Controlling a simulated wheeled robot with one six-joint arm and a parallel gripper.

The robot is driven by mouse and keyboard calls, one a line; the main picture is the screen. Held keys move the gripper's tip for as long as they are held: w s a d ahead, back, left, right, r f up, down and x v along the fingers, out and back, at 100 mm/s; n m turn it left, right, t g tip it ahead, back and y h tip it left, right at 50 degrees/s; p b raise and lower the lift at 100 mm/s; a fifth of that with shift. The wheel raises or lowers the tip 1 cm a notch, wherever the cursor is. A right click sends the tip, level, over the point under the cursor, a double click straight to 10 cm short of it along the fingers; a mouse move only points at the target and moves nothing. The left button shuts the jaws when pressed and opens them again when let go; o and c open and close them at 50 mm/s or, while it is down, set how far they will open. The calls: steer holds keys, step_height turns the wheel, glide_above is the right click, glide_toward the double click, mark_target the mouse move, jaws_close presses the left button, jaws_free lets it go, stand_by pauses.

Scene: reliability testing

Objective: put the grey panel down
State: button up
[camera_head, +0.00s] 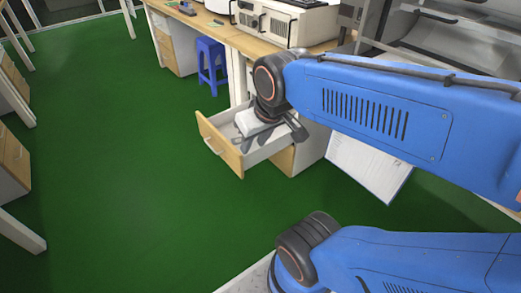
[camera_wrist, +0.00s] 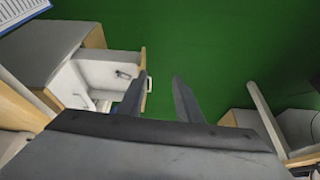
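My gripper shows in the wrist view (camera_wrist: 160,80) with its two dark fingers apart and green floor visible between them; nothing is held between the tips. In the head view my gripper is over the open drawer (camera_head: 222,148), partly hidden by my arm. The drawer has a wooden front and a light inside; it also shows at the left in the wrist view (camera_wrist: 95,78), beside the left finger. I cannot make out a grey panel for certain in either view. Part of the drawer's inside is hidden by my gripper and arm.
A wooden-topped workbench (camera_head: 222,36) carries a beige instrument (camera_head: 285,20). A blue stool (camera_head: 211,62) stands under it. A white sheet or board with print (camera_head: 368,168) is right of the drawer. Green floor (camera_head: 120,150) is clear at left. Other cabinets stand at the left edge.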

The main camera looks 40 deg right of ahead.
steer(key=s, duration=0.3)
steer(key=shift+s+a, duration=0.25)
steer(key=shift+s, duration=0.1)
steer(key=shift+c, duration=0.6)
stand_by(0.4)
